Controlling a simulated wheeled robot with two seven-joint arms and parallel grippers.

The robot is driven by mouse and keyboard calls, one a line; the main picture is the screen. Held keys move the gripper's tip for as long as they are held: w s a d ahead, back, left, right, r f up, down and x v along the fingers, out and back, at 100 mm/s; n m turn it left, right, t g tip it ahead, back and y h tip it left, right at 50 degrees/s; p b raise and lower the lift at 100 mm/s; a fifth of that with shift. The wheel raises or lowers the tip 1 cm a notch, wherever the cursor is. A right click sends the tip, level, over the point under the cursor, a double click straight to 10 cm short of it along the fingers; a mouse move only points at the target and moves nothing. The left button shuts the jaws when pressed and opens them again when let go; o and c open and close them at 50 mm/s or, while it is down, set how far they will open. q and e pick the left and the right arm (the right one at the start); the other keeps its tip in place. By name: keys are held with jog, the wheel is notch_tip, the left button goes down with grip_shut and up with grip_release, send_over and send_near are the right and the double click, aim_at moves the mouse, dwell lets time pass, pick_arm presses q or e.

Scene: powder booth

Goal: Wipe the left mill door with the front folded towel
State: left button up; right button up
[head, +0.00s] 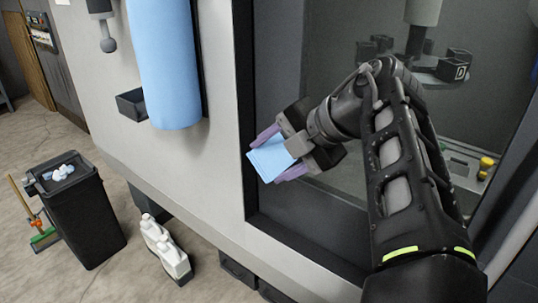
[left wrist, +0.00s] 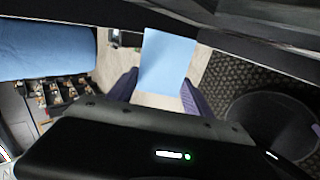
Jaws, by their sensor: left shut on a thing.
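My left gripper (head: 283,155), with purple fingers, is shut on a light blue folded towel (head: 268,160). In the left wrist view the towel (left wrist: 167,62) sticks out flat between the two fingers (left wrist: 158,92). The mill door (head: 320,65) is a dark glass pane in a black frame. The gripper and towel are in front of the lower left part of the door, by the frame's left side. I cannot tell whether the towel touches the door. My forearm hides part of the pane. My right gripper is not in view.
A large blue roll (head: 165,65) hangs on the pale machine wall, left of the door. A black bin (head: 80,215) and white bottles (head: 165,245) stand on the floor below. A broom (head: 35,220) is beside the bin. Machine parts (head: 445,68) show behind the glass.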

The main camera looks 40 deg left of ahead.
pick_arm(q)
jog(key=shift+d+r+p, duration=0.2)
jog(key=shift+d+p, duration=0.2)
jog(key=shift+d, duration=0.1)
jog(key=shift+d+f+p, duration=0.1)
jog(key=shift+d+p, duration=0.35)
jog(key=shift+d, duration=0.15)
jog(key=shift+f, duration=0.15)
jog(key=shift+d, duration=0.1)
jog(key=shift+d+r+p, duration=0.25)
jog(key=shift+d+p, duration=0.3)
jog(key=shift+p, duration=0.15)
jog(key=shift+s+d+f+p, duration=0.1)
jog(key=shift+d+f+p, duration=0.05)
jog(key=shift+d+p, duration=0.4)
jog(key=shift+d+f+p, duration=0.1)
jog(key=shift+d+p, duration=0.3)
jog(key=shift+d, duration=0.25)
